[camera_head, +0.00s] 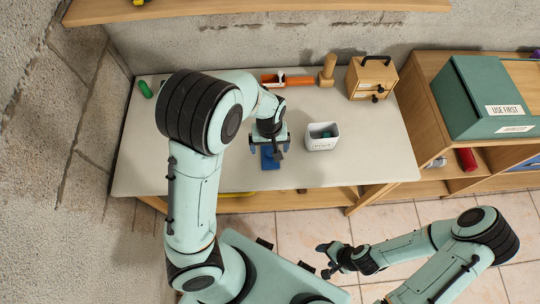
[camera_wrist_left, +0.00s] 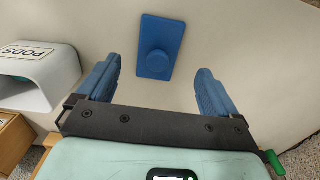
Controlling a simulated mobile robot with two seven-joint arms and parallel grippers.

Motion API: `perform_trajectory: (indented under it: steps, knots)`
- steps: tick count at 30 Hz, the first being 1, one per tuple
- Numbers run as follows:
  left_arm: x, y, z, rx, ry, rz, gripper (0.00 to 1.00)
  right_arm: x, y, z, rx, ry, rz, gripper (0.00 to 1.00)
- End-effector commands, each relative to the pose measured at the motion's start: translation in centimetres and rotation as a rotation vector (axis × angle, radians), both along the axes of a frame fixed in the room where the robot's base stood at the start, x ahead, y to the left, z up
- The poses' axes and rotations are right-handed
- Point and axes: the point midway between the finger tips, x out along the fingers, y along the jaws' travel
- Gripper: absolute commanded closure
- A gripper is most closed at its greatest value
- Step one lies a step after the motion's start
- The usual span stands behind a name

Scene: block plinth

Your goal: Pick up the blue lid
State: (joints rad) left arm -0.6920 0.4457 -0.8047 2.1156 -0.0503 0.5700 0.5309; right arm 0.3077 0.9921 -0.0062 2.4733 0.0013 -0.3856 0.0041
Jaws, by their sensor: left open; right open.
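The blue lid (camera_head: 268,160) lies flat on the pale table top. In the left wrist view the lid (camera_wrist_left: 163,28) is a rectangular plate with a round knob, lying ahead of and between the fingers. My left gripper (camera_head: 270,146) is over the table just above the lid and partly covers it. It also shows in the left wrist view (camera_wrist_left: 159,68), with its two blue fingers wide apart and nothing between them. My right gripper (camera_head: 330,259) is open and empty, over the tiled floor in front of the table.
A white bin labelled PODS (camera_head: 321,144) stands right of the lid. At the back are an orange tray (camera_head: 288,80), a wooden cylinder (camera_head: 327,71) and a wooden box (camera_head: 371,79). A green item (camera_head: 146,89) lies far left. The table around the lid is clear.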

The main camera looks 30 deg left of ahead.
Motion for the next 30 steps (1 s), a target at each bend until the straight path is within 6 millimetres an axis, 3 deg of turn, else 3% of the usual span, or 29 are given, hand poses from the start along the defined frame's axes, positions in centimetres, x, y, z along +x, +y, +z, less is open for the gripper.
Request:
perform_trajectory:
  steps: [5,12,21,22,23,27,30]
  knots:
    - [0.0,0.0,-1.4,0.001,0.002,0.0,0.06,-0.3,0.0,-0.3,0.0,0.002,0.001,0.38]
    - [0.0,0.0,-4.9,0.001,0.002,0.0,0.06,-1.0,0.0,-1.3,0.0,0.011,0.0,0.38]
    - [0.2,-0.1,-5.4,-0.001,-0.003,0.0,0.06,-1.0,0.0,-1.3,0.0,0.011,0.0,0.38]
    - [0.2,-0.1,-5.4,-0.001,-0.003,0.0,0.1,-1.0,0.0,-1.3,0.0,0.011,0.0,0.38]
    - [0.2,-0.1,-5.4,-0.001,-0.003,0.0,0.19,-1.0,0.0,-1.3,0.0,0.011,0.0,0.38]
    - [0.2,0.0,-5.4,0.0,-0.002,0.0,0.65,-1.0,0.0,-1.3,0.0,0.011,0.0,0.38]
    - [0.2,-0.1,-5.4,0.0,-0.002,0.0,0.71,-1.0,0.0,-1.3,0.0,0.011,0.0,0.38]
